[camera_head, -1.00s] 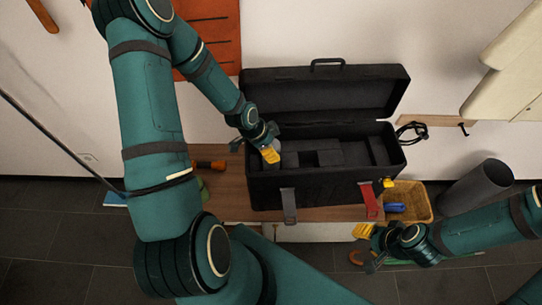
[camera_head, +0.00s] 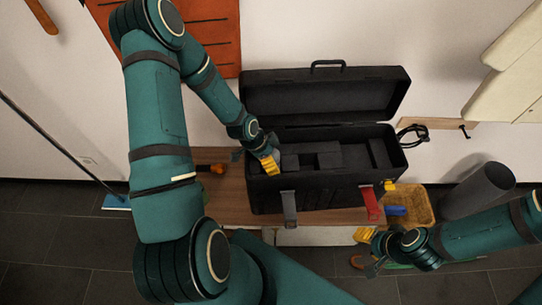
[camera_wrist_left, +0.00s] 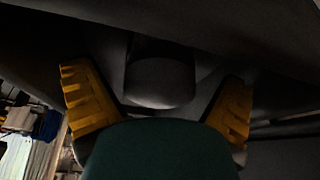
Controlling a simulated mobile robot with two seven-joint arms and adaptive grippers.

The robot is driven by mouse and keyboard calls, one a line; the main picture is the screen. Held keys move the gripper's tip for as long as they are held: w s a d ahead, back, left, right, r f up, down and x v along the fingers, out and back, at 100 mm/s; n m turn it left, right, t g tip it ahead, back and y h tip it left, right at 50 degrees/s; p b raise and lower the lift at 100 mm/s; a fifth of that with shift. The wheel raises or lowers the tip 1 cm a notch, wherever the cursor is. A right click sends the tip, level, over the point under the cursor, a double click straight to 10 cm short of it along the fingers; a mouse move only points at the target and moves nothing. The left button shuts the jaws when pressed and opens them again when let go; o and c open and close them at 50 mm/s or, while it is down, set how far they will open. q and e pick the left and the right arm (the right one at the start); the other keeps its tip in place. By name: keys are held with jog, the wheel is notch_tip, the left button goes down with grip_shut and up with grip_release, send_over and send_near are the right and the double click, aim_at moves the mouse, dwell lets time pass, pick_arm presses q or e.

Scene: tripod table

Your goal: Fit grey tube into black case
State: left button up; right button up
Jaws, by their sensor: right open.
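The black case (camera_head: 325,190) stands on a wooden table with its lid (camera_head: 325,95) open and tilted back. Inside are several dark compartments and blocks. My left gripper (camera_head: 268,165) is at the case's left end. In the left wrist view its yellow fingers (camera_wrist_left: 165,105) are spread wide. A short grey cylinder (camera_wrist_left: 160,82), seemingly the grey tube, shows between them, apart from both fingers. How deep it sits in the case is too dark to tell. My right gripper (camera_head: 368,251) is open and empty in front of the table, below the case's right end.
The case's grey latch (camera_head: 289,208) and red latch (camera_head: 371,204) hang at its front. A yellow basket (camera_head: 424,208) with a blue item stands right of the case. A large grey cylinder (camera_head: 478,190) stands further right. An orange-handled tool (camera_head: 212,168) lies left of the case.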

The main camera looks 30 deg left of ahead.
pick_arm(q)
jog(key=p+v, duration=0.4)
jog(key=v, duration=0.8)
jog(key=s+d+f+n, duration=0.2)
jog(key=d+n, duration=0.1)
jog(key=d, duration=0.4)
jog(key=s+d+f+n+g, duration=0.1)
jog(key=s+d+f+n, duration=0.1)
jog(key=d+n, duration=0.2)
jog(key=s+d+f+n, duration=0.2)
jog(key=d+n, duration=0.2)
jog(key=d, duration=0.6)
jog(key=shift+s+g, duration=0.2)
jog(key=shift+g, duration=0.1)
